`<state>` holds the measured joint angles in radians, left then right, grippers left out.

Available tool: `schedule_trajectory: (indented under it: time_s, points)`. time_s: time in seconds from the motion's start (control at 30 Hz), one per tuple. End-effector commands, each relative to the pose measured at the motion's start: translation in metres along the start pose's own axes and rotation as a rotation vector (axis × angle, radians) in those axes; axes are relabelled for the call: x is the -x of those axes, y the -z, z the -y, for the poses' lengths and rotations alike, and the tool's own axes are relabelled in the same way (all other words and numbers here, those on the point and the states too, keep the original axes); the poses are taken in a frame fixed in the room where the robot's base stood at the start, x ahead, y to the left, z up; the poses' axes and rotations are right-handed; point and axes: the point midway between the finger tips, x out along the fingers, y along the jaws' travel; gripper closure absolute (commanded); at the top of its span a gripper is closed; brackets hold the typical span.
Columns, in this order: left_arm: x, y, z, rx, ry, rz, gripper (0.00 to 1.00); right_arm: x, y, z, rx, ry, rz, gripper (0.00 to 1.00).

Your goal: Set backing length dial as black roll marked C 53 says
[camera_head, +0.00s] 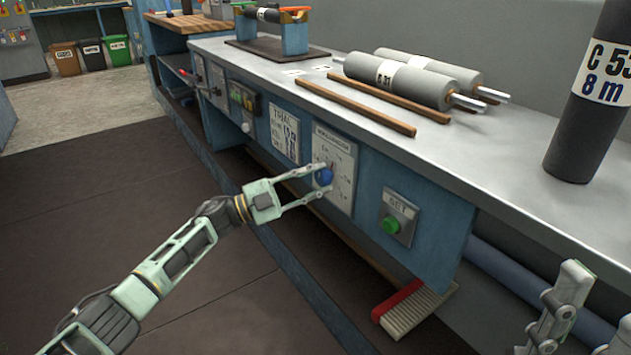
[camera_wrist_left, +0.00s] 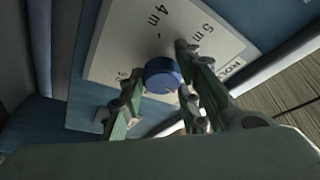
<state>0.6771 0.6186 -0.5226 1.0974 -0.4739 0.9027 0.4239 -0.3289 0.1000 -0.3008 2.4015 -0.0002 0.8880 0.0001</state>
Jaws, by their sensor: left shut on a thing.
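The black roll (camera_head: 585,140) stands upright on the bench at the right; its white label reads "C 53" and "8 m". The blue dial (camera_head: 323,177) sits on a pale scale plate (camera_head: 341,190) on the bench front. My left gripper (camera_head: 322,181) is shut on the dial, one finger on either side. In the left wrist view the dial (camera_wrist_left: 163,75) shows between the fingers, with "4 m" and "5 m" printed near it. I cannot tell where the dial points. My right gripper (camera_head: 598,312), at the lower right, is empty with its fingers apart.
A green button (camera_head: 391,225) under a "SET" label is right of the scale plate. A "TRIAL" sheet (camera_head: 285,134) is left of it. Grey rolls (camera_head: 400,79) and wooden strips (camera_head: 356,103) lie on the bench. A red-backed brush (camera_head: 412,308) lies below.

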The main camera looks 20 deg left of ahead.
Motion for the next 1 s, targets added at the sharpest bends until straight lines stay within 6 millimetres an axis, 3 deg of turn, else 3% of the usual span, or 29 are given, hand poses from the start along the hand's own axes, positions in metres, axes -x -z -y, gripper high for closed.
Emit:
schedule_trajectory:
  time_s: [0.57, 1.0]
  points:
    - [-0.001, 0.001, -0.001, -0.502, -0.222, -0.011, 0.96, -0.004, 0.002, -0.001, -0.001, -0.010, 0.016, 0.66]
    - [-0.001, 0.000, 0.001, -0.814, -0.351, -0.011, 0.96, -0.021, 0.005, -0.001, 0.000, -0.009, 0.015, 0.66]
